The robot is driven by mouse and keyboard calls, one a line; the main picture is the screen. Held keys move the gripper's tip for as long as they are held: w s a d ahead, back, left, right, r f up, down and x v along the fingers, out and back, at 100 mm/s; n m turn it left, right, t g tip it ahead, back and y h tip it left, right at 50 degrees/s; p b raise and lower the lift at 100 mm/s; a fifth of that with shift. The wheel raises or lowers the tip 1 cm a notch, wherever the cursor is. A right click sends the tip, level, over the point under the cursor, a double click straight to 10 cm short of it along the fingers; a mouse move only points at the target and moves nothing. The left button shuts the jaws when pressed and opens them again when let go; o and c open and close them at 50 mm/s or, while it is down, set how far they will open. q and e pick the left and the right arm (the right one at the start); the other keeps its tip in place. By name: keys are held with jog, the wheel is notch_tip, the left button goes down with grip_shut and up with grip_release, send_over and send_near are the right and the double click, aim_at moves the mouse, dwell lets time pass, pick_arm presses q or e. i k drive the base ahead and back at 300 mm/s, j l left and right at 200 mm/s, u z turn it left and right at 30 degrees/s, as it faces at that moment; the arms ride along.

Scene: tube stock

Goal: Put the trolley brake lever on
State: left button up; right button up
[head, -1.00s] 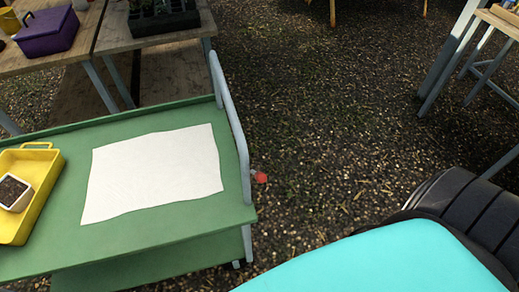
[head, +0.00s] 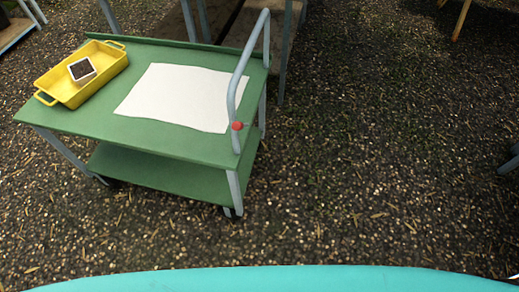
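The green trolley (head: 170,142) stands on the gravel at the left, with a lower shelf and grey legs. A grey tube handle (head: 234,88) rises at its right end. A red knob (head: 237,126), which looks like the end of the brake lever, shows at the near foot of the handle. The lever's arm and its setting cannot be made out. Neither of my grippers is in view.
A yellow tray (head: 84,75) with a small white pot (head: 81,69) of soil sits on the trolley's left part. A white sheet (head: 178,96) lies flat beside it. Wooden benches stand behind. The gravel (head: 370,150) to the right and in front is clear.

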aim_at(237, 125)
jog(key=k+l, duration=0.15)
jog(key=l, duration=0.2)
jog(key=k+l+z, duration=0.1)
jog(key=l, duration=0.25)
jog(key=k+l+z, duration=0.1)
jog(key=l, duration=0.3)
jog(key=k+l, duration=0.15)
jog(key=l, duration=0.2)
jog(key=k+l+z, duration=0.1)
jog(key=l, duration=0.3)
